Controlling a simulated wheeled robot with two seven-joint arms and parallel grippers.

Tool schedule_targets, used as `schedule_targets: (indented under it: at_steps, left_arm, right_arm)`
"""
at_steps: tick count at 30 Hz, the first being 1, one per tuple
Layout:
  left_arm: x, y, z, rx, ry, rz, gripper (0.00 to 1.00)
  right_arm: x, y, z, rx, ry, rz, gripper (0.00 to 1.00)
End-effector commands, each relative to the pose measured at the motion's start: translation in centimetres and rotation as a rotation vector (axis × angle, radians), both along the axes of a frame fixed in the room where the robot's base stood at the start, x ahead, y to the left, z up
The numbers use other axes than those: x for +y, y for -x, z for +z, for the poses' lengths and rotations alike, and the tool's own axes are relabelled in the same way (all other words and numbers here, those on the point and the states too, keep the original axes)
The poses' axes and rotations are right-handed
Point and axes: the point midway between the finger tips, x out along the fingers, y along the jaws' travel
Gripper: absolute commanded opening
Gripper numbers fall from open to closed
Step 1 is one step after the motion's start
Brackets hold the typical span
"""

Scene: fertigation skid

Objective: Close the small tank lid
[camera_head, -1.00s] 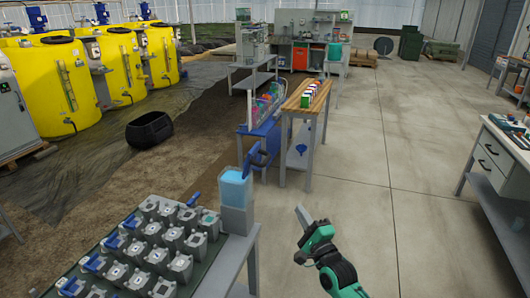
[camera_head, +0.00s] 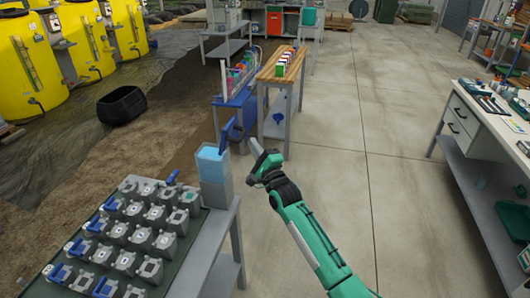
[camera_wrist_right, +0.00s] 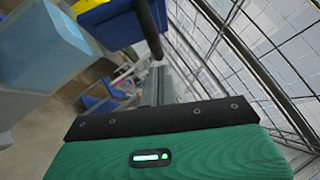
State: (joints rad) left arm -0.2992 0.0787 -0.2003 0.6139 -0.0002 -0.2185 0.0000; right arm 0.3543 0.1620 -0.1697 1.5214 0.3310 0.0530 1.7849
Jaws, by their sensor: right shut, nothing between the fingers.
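The small tank (camera_head: 214,182) is a grey, see-through box with light blue liquid, standing at the far right corner of the near bench. Its blue lid (camera_head: 226,134) stands open, tilted up from the right side of the tank top. My right gripper (camera_head: 254,146) is shut and empty, just right of the lid and tank, with a small gap seen between them. In the right wrist view the tank (camera_wrist_right: 40,50) fills the upper left and the blue lid (camera_wrist_right: 112,24) shows at the top, close to the grey fingers (camera_wrist_right: 156,84). My left gripper is not in view.
The near bench (camera_head: 207,250) carries several grey valve-like blocks, some with blue handles, left of the tank. A wooden-topped table (camera_head: 268,76) and a blue cart (camera_head: 236,98) stand beyond. A white workbench (camera_head: 470,120) is at the right. The concrete floor between is clear.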

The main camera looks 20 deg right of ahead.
Motion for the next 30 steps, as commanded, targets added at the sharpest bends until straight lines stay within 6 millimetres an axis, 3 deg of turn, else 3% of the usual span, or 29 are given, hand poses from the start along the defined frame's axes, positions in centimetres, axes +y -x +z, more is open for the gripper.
schedule_targets:
  at_steps: [6,20,30]
  left_arm:
    - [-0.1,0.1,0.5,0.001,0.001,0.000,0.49]
    - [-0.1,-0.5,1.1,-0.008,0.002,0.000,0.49]
    - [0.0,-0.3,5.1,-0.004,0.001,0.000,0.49]
  right_arm:
    - [1.0,-0.6,0.5,0.001,-0.001,0.000,0.00]
    - [1.0,-0.6,0.8,0.007,0.012,0.000,0.00]
    - [1.6,-1.3,3.0,0.094,0.139,0.000,0.00]
